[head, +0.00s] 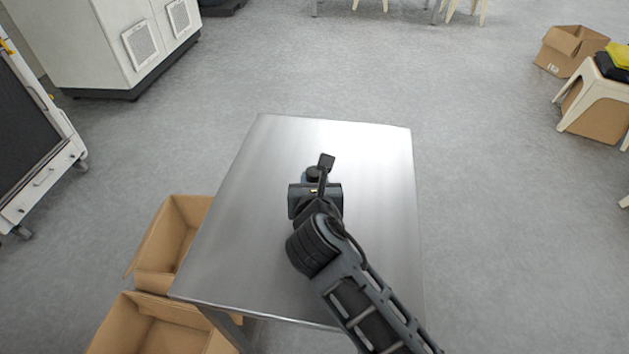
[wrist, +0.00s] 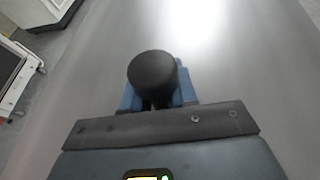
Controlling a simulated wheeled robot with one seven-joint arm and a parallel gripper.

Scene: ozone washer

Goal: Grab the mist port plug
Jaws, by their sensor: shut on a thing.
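The mist port plug (wrist: 153,74) is a dark, round-topped piece. In the wrist view it sits between the blue fingers of my gripper (wrist: 157,94), which is shut on it. In the head view my gripper (head: 313,178) is over the middle of the metal table. The plug shows there only as a small dark shape (head: 312,172), partly hidden by my wrist. I cannot tell whether its underside touches the table. Its lower part is hidden by the fingers.
The steel table (head: 376,165) is otherwise bare around my arm. Two open cardboard boxes, one farther back (head: 148,262) and one nearer (head: 112,329), stand at its left side. A white cabinet (head: 95,45) is at the back left. A stool (head: 592,98) is far right.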

